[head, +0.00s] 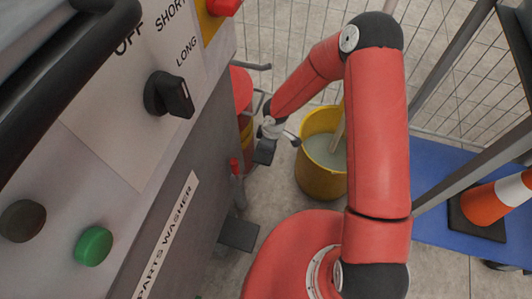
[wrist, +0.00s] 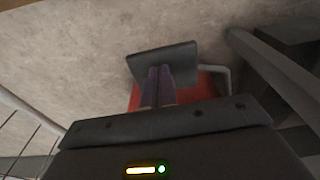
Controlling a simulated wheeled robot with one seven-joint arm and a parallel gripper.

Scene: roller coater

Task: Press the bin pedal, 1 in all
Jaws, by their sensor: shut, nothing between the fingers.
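The red bin (head: 241,88) stands on the floor beyond the machine's right side, mostly hidden by the machine. In the wrist view, the dark flat bin pedal (wrist: 180,57) sticks out in front of the bin's red surface (wrist: 202,90). My gripper (head: 264,148) is low near the bin in the head view, where I cannot clearly separate it from the pedal. In the wrist view my gripper (wrist: 160,70) is shut and empty, its two fingers side by side and overlapping the pedal. I cannot tell whether they touch it.
The parts washer (head: 160,190) fills the left, with a dark plate (head: 238,234) low at its side. A yellow bucket (head: 320,178) stands right of my gripper. A blue platform (head: 435,190) carries an orange cone (head: 490,203). A wire fence (head: 290,40) runs behind.

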